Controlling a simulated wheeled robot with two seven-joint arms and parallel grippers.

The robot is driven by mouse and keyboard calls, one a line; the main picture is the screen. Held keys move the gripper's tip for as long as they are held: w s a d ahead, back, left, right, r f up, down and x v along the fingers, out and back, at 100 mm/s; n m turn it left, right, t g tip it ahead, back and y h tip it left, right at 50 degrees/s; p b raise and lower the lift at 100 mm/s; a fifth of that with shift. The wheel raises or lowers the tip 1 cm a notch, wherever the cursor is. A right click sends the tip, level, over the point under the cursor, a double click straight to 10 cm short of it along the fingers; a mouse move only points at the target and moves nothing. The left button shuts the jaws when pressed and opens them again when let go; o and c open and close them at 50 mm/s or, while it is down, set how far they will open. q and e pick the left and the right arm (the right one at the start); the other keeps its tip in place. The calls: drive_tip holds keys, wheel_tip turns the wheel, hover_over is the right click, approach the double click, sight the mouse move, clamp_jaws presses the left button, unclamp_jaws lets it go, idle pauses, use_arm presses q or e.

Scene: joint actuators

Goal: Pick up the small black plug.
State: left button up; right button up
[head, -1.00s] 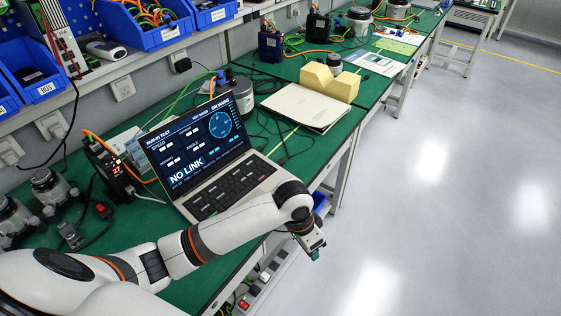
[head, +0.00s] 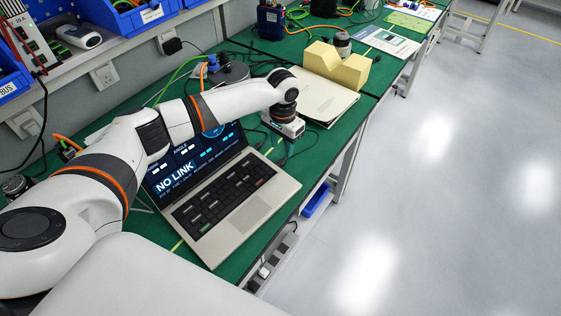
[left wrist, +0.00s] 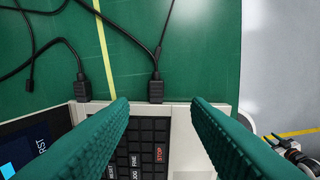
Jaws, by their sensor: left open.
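In the left wrist view one small black plug (left wrist: 155,90) on a black cable sits at the laptop's far edge. It lies between the directions of my two fingertips, a little beyond them. A second black plug (left wrist: 82,88) sits at the same edge to the left, and a thin cable end (left wrist: 30,83) lies on the green mat. My left gripper (left wrist: 160,106) is open and empty, its green ribbed fingers over the laptop's edge. In the head view the left gripper (head: 284,157) points down beside the laptop (head: 250,215). My right gripper is not in view.
The green bench (head: 318,160) holds loose black cables. A manila folder (head: 318,100) and a yellow foam block (head: 338,68) lie beyond the gripper. My left arm hides part of the laptop's screen. A black plug (head: 172,45) is at the wall.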

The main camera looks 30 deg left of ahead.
sight(281, 162)
use_arm(q)
drive_tip(key=f, duration=0.3)
drive_tip(key=shift+a+f, duration=0.2)
wheel_tip(281, 162, down, 2)
drive_tip(key=shift+f+p, duration=0.25)
drive_tip(key=shift+p, duration=0.05)
drive_tip(key=shift+a+f, duration=0.1)
drive_tip(key=shift+f, duration=0.35)
drive_tip(key=shift+r, duration=0.1)
clamp_jaws()
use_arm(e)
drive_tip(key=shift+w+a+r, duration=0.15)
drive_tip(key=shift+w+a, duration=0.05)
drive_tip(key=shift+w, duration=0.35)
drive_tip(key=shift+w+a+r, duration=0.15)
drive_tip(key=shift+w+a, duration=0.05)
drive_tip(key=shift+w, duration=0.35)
